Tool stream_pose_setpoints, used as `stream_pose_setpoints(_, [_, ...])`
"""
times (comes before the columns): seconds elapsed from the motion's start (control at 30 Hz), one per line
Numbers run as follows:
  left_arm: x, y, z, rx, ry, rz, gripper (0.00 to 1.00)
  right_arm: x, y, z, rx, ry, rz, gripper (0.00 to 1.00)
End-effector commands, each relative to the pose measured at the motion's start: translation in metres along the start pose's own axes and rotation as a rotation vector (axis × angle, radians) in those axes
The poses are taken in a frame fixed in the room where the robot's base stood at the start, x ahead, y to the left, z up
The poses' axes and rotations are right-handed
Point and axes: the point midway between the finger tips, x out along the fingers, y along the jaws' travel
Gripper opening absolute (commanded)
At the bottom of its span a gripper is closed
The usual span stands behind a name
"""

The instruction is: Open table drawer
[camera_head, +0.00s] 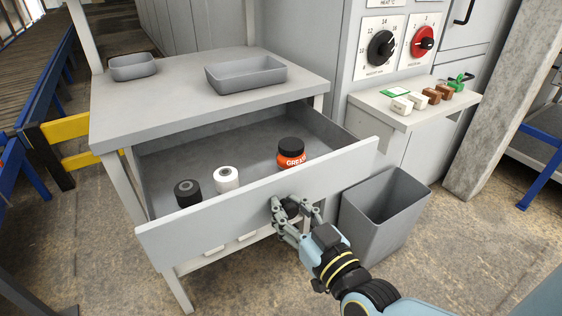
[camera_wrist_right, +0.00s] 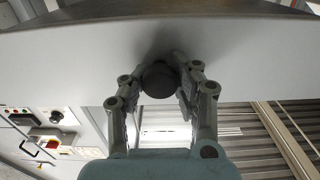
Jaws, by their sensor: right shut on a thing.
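The grey table's drawer (camera_head: 255,208) stands pulled well out, with its inside showing. A black roll (camera_head: 187,193), a white roll (camera_head: 226,179) and a dark jar with an orange "GREASE" label (camera_head: 291,154) stand in it. My right gripper (camera_head: 291,208) is at the drawer front, shut on the round dark drawer knob (camera_wrist_right: 159,79). In the right wrist view its fingers (camera_wrist_right: 160,85) sit on both sides of the knob. My left gripper is not in view.
Two grey trays, a small one (camera_head: 133,66) and a larger one (camera_head: 246,74), sit on the tabletop (camera_head: 180,95). A grey bin (camera_head: 383,212) stands on the floor just right of the drawer. A shelf (camera_head: 403,117) with small blocks is beside a control panel.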

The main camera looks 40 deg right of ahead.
Motion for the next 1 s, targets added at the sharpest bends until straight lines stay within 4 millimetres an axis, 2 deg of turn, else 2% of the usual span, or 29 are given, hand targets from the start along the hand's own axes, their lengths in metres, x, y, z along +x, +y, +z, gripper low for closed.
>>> stream_pose_setpoints(0.43, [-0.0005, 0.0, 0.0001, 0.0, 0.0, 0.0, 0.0, -0.004, -0.0001, 0.0009, 0.002, -0.002, 0.001, 0.0])
stream_pose_setpoints(0.47, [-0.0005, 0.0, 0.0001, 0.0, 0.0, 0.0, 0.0, -0.0039, -0.0001, 0.0009, 0.002, -0.002, 0.001, 0.3])
stream_pose_setpoints(0.63, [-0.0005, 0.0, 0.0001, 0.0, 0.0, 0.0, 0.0, -0.0037, -0.0001, 0.0006, 0.001, -0.002, 0.0, 0.52])
stream_pose_setpoints(0.9, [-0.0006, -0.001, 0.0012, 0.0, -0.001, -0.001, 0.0, -0.0041, 0.0, 0.0003, 0.0, -0.001, 0.0, 0.53])
stream_pose_setpoints(1.0, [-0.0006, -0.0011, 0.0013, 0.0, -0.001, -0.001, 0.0, -0.0105, 0.0, 0.0006, 0.0, -0.002, 0.001, 0.53])
